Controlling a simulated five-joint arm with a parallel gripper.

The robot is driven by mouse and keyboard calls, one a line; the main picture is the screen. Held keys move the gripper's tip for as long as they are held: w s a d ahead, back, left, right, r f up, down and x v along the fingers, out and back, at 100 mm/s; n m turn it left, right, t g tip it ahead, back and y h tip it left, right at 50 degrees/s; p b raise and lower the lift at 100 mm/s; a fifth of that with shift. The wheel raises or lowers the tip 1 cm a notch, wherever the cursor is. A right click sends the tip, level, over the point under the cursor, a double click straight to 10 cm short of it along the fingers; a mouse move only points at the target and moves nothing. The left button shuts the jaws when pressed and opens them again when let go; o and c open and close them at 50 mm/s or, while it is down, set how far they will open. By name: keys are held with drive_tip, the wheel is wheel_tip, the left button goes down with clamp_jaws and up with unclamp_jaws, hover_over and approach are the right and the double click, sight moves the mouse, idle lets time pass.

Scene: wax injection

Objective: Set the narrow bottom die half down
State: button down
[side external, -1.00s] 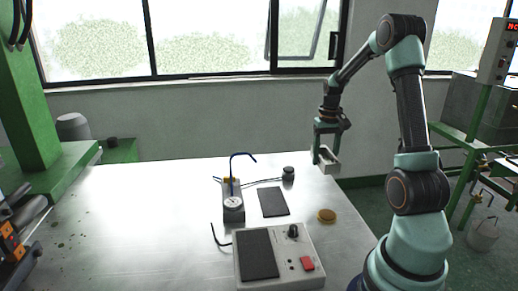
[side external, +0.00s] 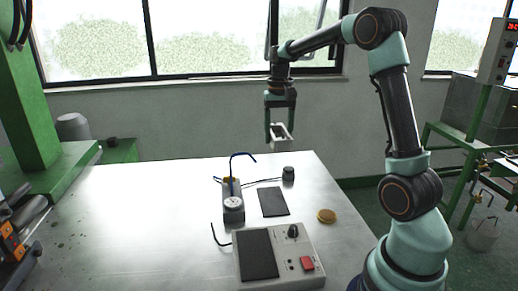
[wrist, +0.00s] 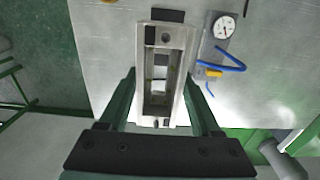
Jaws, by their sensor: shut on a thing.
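My gripper (side external: 280,130) is shut on the narrow bottom die half (side external: 283,141), a pale grey narrow block. It is held in the air above the far edge of the table, clear of the surface. In the wrist view the die half (wrist: 141,60) is a long frame with an open dark cavity and a hole near its upper end. A finger lies along each of its long sides. The steel table (side external: 130,210) is below. A dark pad (side external: 273,202) lies bare on the table, nearer the camera than the gripper.
A dial gauge unit (side external: 233,207) with a blue hose stands left of the pad. A control box (side external: 310,250) with a dark plate and red button is at the front. A small black cylinder (side external: 288,173) and a round yellowish disc (side external: 326,216) are nearby. The table's left side is clear.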

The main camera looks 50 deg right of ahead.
hover_over(272, 200)
wheel_tip(272, 200, down, 15)
drive_tip(key=shift+s+f, duration=0.1)
drive_tip(key=shift+f, duration=2.4)
drive_tip(key=shift+c, duration=1.8)
unclamp_jaws()
drive_tip(key=shift+f, duration=0.2)
wheel_tip(272, 200, up, 12)
drive_tip(key=shift+r, duration=0.2)
